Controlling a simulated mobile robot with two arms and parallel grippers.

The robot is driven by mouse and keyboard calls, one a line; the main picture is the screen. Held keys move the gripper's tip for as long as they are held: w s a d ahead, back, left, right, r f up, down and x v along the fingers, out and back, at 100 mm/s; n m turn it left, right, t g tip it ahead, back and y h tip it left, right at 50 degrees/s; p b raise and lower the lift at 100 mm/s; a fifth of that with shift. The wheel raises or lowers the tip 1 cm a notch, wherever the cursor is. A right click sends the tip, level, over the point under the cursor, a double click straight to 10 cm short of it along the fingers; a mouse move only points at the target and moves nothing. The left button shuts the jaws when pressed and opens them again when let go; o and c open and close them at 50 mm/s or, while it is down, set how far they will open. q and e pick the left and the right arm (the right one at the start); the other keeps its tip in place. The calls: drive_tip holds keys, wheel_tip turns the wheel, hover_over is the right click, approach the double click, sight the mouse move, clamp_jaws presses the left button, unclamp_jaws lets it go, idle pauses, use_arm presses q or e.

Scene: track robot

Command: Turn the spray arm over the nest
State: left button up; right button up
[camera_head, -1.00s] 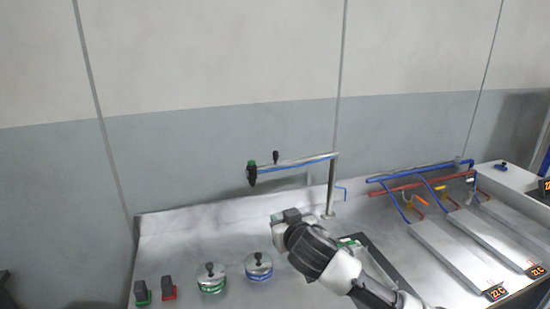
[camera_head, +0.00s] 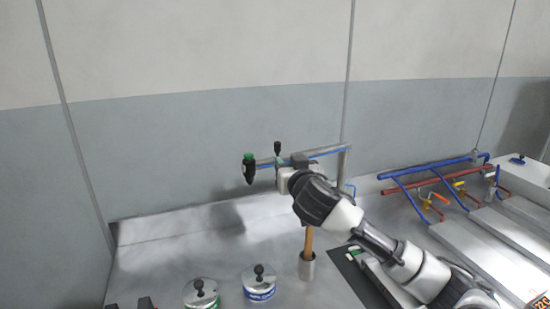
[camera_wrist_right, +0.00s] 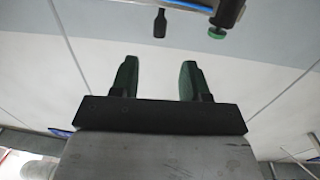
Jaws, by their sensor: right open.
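The spray arm (camera_head: 270,162) is a horizontal bar with a blue line along it, on an upright post at its right. Its dark nozzle with a green top (camera_head: 249,168) is at the left end, and a black handle (camera_head: 277,149) stands up from the bar. My right gripper (camera_wrist_right: 157,78) is open and empty, with the handle (camera_wrist_right: 159,22) beyond its fingers in the wrist view. In the head view it is at the bar, hiding part of it; contact cannot be told. A dark frame (camera_head: 345,265), possibly the nest, lies partly under my right arm. My left gripper is not in view.
Two lidded round tins (camera_head: 259,288) stand at the front. Blue and red pipes (camera_head: 425,173) with valves are at the right. The bench's back left is clear.

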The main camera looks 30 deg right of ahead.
sight(279, 151)
drive_tip(key=x, duration=0.3)
drive_tip(key=p+x, duration=0.1)
drive_tip(key=x, duration=0.2)
drive_tip(key=f+p+x, duration=0.1)
drive_tip(key=x, duration=0.2)
drive_tip(key=shift+w+d, duration=0.2)
drive_tip(key=shift+w, duration=0.15)
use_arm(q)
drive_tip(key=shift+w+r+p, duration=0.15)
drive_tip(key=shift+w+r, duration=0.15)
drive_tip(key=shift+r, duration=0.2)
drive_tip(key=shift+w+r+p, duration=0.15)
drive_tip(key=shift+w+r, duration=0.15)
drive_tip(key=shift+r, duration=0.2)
use_arm(e)
drive_tip(key=shift+x, duration=0.9)
drive_tip(key=shift+f, duration=0.1)
drive_tip(key=shift+c, duration=0.2)
clamp_jaws()
